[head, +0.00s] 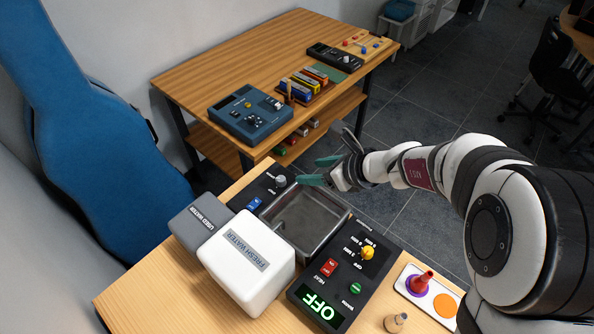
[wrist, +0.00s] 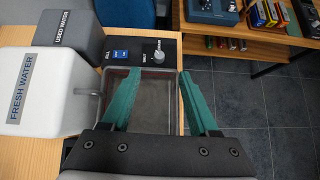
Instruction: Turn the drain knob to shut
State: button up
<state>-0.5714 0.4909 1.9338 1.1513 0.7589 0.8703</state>
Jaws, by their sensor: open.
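The drain knob (head: 280,181) is a small grey knob on the dark panel at the far side of the metal basin (head: 337,231). In the wrist view the knob (wrist: 159,53) stands upright at the right part of that panel, beyond my fingertips, with small white lettering around it that I cannot read surely. My gripper (head: 318,170) has green fingers, apart and empty. It hangs above and to the right of the knob in the head view, not touching it. In the wrist view my gripper (wrist: 160,73) spans the basin's far edge. The knob's pointer direction is too small to tell.
A blue switch (wrist: 120,54) sits left of the knob. A white fresh water tank (head: 245,262) and a grey used water tank (head: 203,226) stand left of the basin. A control panel reading OFF (head: 322,309) lies in front. A second table (head: 200,72) with instruments stands behind.

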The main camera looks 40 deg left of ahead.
aim_at(281, 179)
jog(key=shift+m+t, duration=0.3)
jog(key=shift+m, duration=0.2)
jog(key=x, duration=0.5)
jog(key=d+f+x, duration=0.1)
jog(key=x, duration=0.9)
jog(key=shift+s+f, duration=0.35)
jog(key=shift+s, duration=0.05)
grip_shut()
